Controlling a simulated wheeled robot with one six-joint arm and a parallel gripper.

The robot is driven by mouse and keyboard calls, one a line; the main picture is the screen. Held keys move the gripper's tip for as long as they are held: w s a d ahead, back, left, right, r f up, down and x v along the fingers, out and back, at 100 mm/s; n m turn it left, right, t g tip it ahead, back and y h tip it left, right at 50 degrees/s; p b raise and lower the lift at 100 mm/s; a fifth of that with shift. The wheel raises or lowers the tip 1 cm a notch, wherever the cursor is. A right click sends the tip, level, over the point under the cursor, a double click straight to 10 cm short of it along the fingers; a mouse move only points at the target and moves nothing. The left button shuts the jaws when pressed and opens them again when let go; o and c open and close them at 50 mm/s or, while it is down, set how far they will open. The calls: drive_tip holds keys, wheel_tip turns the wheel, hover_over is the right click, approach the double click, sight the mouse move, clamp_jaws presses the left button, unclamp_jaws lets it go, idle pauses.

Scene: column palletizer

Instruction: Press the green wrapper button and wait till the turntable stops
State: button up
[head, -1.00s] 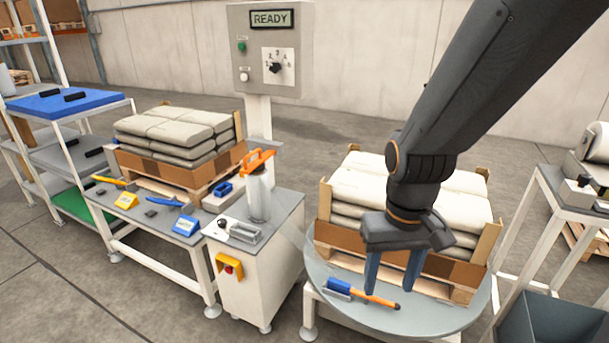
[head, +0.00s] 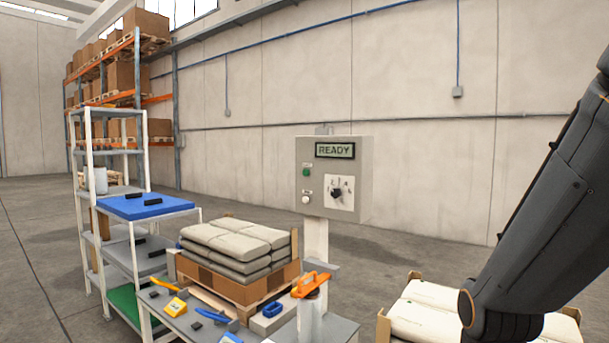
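The grey wrapper control box (head: 333,178) stands on a post in the middle of the head view. Its display (head: 335,150) reads READY. The green button (head: 306,172) is on the left of its face, above a white button (head: 305,199) and beside a black rotary dial (head: 337,192). The turntable itself is below the picture; only the top of its bag load (head: 425,308) shows at the lower right. My dark arm crosses the right edge, well apart from the box. My gripper is out of the picture.
A shelf with a blue top (head: 146,206) is farther left. Open floor lies behind the box.

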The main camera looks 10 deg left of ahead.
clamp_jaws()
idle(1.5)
